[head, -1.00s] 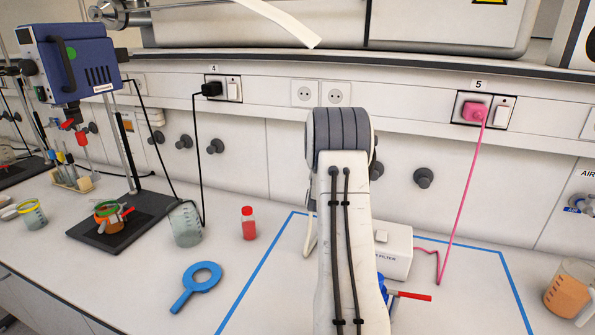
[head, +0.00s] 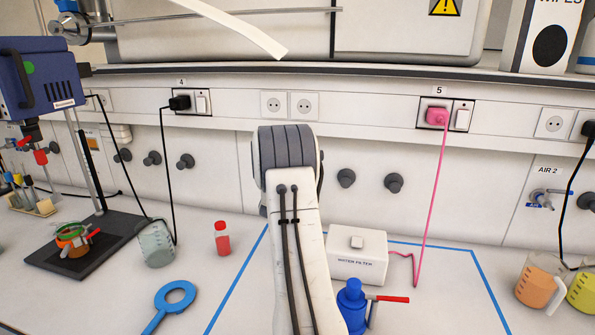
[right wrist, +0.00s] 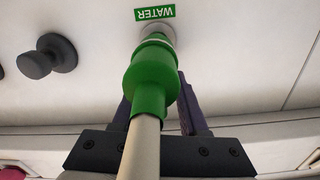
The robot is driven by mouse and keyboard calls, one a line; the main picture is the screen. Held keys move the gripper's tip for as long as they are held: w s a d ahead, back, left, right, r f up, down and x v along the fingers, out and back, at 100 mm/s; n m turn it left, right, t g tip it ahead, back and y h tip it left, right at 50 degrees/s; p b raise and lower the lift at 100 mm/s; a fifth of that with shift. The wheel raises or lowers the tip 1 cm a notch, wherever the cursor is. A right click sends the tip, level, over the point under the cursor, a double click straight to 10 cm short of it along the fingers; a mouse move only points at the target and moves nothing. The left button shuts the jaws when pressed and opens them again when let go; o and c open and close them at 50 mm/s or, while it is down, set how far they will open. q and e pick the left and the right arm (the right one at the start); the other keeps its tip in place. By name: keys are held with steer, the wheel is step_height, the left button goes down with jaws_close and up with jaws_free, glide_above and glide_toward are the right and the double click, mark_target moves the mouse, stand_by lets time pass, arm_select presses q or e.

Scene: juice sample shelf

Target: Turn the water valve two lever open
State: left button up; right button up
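A green water valve (right wrist: 152,80) comes out of the white wall panel below a green WATER label (right wrist: 155,13) in the right wrist view. A beige spout or tube (right wrist: 141,150) runs from it towards the camera. The dark fingers of my right gripper (right wrist: 157,110) show on both sides behind the green body. The valve hides the gap between them, so their grip cannot be told. No lever shows clearly in this view, and no valve marked two can be made out. In the head view a white arm of mine fills the middle, with its gripper hidden. My left gripper is not in view.
Dark wall knobs (head: 394,183) flank the arm.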

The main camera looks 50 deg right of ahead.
steer(key=shift+a, duration=0.1)
steer(key=shift+s+a+f, duration=0.1)
steer(key=shift+s+a, duration=0.05)
steer(key=shift+a, duration=0.15)
steer(key=b+v, duration=0.3)
steer(key=v, duration=0.6)
steer(key=shift+a, duration=0.25)
